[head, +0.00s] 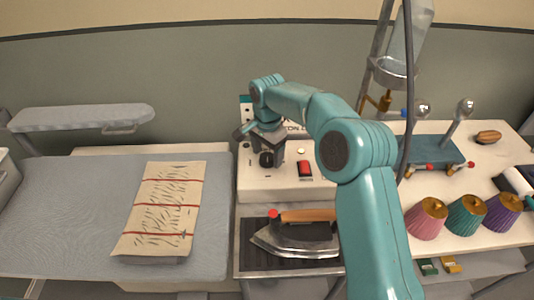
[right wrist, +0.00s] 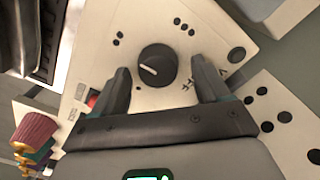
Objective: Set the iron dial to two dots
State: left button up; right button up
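The iron dial, a black round knob (head: 266,160), is on the front of the white iron station (head: 255,184). In the right wrist view the dial (right wrist: 157,65) has a short white mark on its left part, whose exact aim is hard to tell. A pair of dots (right wrist: 118,38) is printed at its upper left and a row of three dots (right wrist: 182,25) at its upper right. My right gripper (right wrist: 163,88) is open, with a finger on either side of the dial, apart from it; it shows above the dial in the head view (head: 262,142). My left gripper is out of view.
A red switch (head: 305,168) is right of the dial. The iron (head: 300,234) rests on a dark mat below. A folded cloth (head: 160,210) with red bands lies on the grey board at left. Several thread cones (head: 465,215) stand at right.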

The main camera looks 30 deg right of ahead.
jog(key=shift+s+f, duration=0.1)
notch_tip(320, 180, up, 8)
jog(key=shift+a+r, duration=0.1)
notch_tip(320, 180, up, 8)
jog(key=p, duration=0.3)
send_over(267, 156)
jog(key=shift+s, duration=0.1)
dwell(0.4)
